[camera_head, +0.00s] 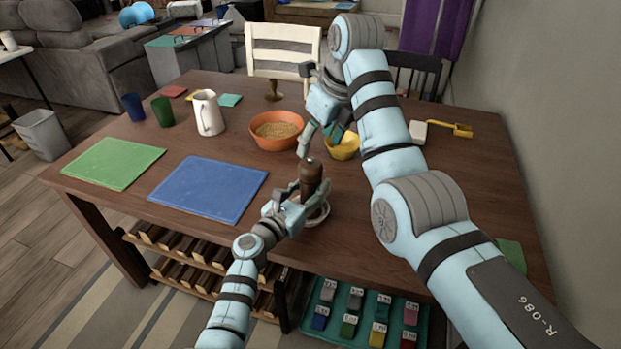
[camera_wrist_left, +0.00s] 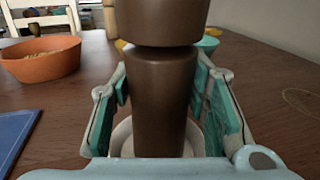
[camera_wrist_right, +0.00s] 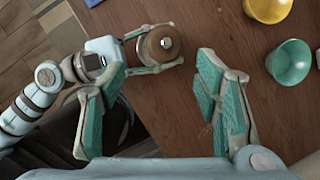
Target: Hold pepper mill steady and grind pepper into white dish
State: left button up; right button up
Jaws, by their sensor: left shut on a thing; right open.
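The brown pepper mill (camera_head: 311,178) stands upright near the front edge of the table, over or just in front of the white dish (camera_head: 318,212). In the left wrist view the mill (camera_wrist_left: 160,95) fills the middle, with part of the dish (camera_wrist_left: 122,135) behind its base. My left gripper (camera_head: 300,196) is shut around the mill's lower body. My right gripper (camera_head: 322,142) is open and empty, above and behind the mill. In the right wrist view the mill's round top (camera_wrist_right: 160,42) shows beyond the open fingers (camera_wrist_right: 155,110), apart from them.
An orange bowl (camera_head: 276,143) of grain and a yellow bowl (camera_head: 345,152) stand behind the mill. A teal bowl (camera_wrist_right: 289,62) is close to my right gripper. A white pitcher (camera_head: 207,112), a blue mat (camera_head: 180,187) and a green mat (camera_head: 112,165) lie to the left.

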aim_at(311, 163)
jog(key=w+f+n, duration=0.1)
jog(key=f+n, duration=0.2)
jog(key=n, duration=0.8)
jog(key=w+a+f+n, duration=0.1)
jog(key=f+n, duration=0.2)
jog(key=n, duration=0.8)
jog(key=w+f+n, duration=0.1)
jog(key=f+n, duration=0.2)
jog(key=n, duration=0.7)
jog(key=shift+w+a+f+n+t, duration=0.3)
jog(key=shift+w+a+n+t, duration=0.05)
jog(key=shift+n+t, duration=0.05)
jog(key=shift+c, duration=0.4)
